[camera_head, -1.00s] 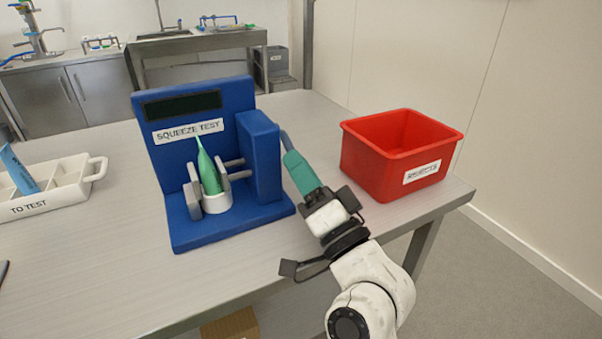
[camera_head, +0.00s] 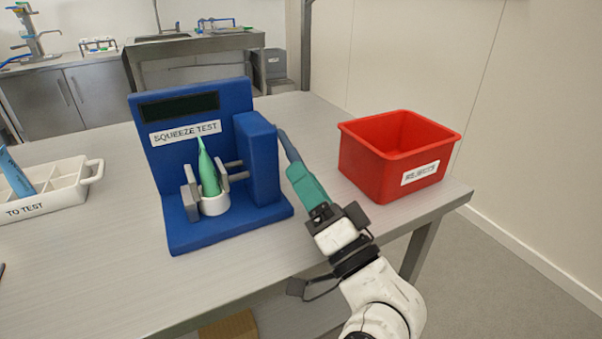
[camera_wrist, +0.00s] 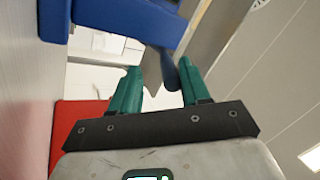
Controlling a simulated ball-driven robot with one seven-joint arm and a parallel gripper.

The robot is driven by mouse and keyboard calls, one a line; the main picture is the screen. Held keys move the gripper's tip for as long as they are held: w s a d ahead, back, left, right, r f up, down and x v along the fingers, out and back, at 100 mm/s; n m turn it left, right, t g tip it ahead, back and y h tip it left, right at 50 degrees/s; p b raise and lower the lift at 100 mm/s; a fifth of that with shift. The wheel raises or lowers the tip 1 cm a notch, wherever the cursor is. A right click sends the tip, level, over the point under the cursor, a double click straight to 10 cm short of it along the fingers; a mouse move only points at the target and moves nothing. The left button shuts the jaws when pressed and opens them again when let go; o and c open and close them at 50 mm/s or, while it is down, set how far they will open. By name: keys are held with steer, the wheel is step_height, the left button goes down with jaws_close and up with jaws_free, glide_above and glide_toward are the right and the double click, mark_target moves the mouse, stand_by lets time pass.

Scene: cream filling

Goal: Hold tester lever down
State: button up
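The blue tester (camera_head: 190,230), marked SQUEEZE TEST, stands on the table with a dark display. A green pointed tube (camera_head: 208,175) stands upright in its white cup (camera_head: 216,206), between two grey jaws. Whether the jaws touch it I cannot tell. The grey-blue lever (camera_head: 289,146) slants down from the tester's right side. My gripper (camera_head: 300,172) is at the lever's lower end. In the wrist view, my gripper's teal fingers (camera_wrist: 158,72) stand apart, with the lever (camera_wrist: 169,72) between them, close to the right finger. Whether they touch I cannot tell.
A red rejects bin (camera_head: 400,165) stands right of the lever and looks empty. A white TO TEST tray (camera_head: 70,195) with a blue tube (camera_head: 14,172) is at the left. The table front (camera_head: 130,285) is clear.

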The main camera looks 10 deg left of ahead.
steer(key=b+v, duration=0.1)
steer(key=v, duration=0.7)
steer(key=shift+d+b, duration=0.15)
steer(key=shift+b, duration=0.15)
steer(key=shift+s+f, duration=0.1)
steer(key=shift+f, duration=0.05)
